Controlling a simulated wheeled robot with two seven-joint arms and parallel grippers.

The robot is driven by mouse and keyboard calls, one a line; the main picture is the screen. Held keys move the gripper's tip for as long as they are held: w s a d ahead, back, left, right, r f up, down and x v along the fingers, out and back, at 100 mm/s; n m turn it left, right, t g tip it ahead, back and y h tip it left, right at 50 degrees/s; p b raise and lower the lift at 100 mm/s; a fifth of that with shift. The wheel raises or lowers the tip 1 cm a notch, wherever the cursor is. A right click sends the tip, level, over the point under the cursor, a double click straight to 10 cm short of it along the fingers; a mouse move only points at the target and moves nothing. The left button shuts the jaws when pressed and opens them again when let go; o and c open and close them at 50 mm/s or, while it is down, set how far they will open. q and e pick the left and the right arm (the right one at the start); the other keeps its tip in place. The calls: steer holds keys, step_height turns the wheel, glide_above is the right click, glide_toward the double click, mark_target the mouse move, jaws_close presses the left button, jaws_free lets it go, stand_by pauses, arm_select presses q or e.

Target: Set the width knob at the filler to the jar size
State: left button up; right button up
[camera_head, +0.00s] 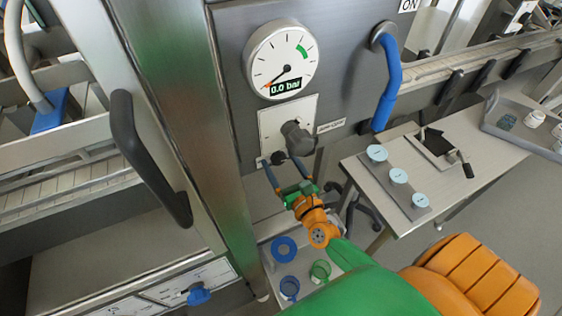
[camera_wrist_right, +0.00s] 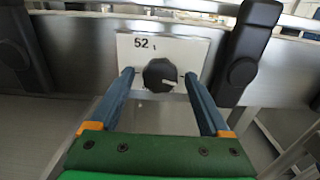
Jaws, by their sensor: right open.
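The width knob (camera_wrist_right: 160,75) is a round black knob with a pale mark, on a light plate (camera_wrist_right: 195,50) that reads "52" in the right wrist view. My right gripper (camera_head: 281,166) is open at the knob. In the wrist view its two blue fingers (camera_wrist_right: 159,78) stand either side of the knob, with a gap seen on both sides. I cannot tell the remaining depth to the knob. My left gripper is out of view.
A gauge (camera_head: 282,59) reads 0.0 bar above the plate. A steel post (camera_head: 190,130) stands left. A table (camera_head: 375,190) with pale discs stands right.

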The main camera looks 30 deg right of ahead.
steer(key=shift+s, duration=0.15)
steer(key=shift+c, duration=0.7)
jaws_close()
